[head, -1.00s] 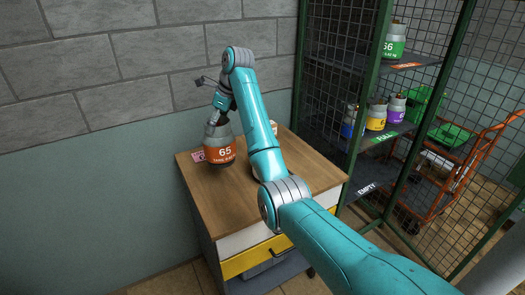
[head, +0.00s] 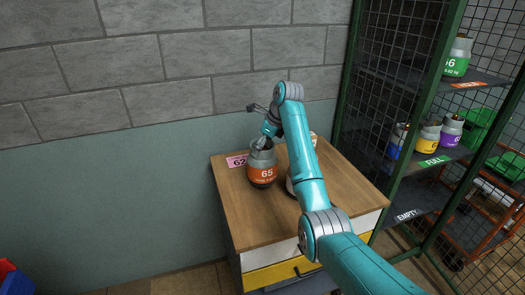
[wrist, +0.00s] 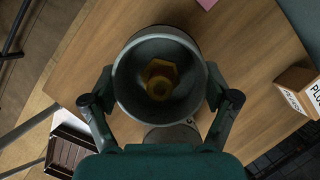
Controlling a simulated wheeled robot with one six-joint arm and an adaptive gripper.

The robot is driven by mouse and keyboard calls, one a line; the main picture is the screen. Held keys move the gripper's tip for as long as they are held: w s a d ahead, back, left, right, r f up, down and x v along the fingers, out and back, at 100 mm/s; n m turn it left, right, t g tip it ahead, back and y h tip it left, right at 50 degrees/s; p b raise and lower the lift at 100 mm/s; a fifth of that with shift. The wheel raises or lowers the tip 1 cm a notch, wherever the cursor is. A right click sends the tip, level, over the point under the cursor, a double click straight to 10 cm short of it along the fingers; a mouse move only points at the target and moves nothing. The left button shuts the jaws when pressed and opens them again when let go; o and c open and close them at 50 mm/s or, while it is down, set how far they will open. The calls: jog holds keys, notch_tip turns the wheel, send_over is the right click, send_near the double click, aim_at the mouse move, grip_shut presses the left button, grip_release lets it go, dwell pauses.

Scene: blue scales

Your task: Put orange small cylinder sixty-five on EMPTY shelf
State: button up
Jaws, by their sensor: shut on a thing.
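The orange-labelled cylinder 65 (head: 263,172) is upright over the wooden top of a cabinet, near its back left. I cannot tell whether its base touches the wood. My gripper (head: 262,143) is shut on its grey upper part. In the wrist view the cylinder's round open mouth (wrist: 135,75) sits between the two fingers of my gripper (wrist: 160,95), with a yellow nut-like piece inside. The EMPTY shelf (head: 425,198) is the low dark board of the rack at the right, marked by an EMPTY label (head: 407,215). The part of it that shows is bare.
A pink tag (head: 236,161) lies left of cylinder 65. Another object behind my arm is mostly hidden. The FULL shelf (head: 432,161) holds yellow, purple and blue cylinders; a green one (head: 457,60) stands above. Green rack posts (head: 415,110) and mesh flank the shelves.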

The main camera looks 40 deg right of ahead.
jog(key=shift+f, duration=0.9)
jog(key=o, duration=1.6)
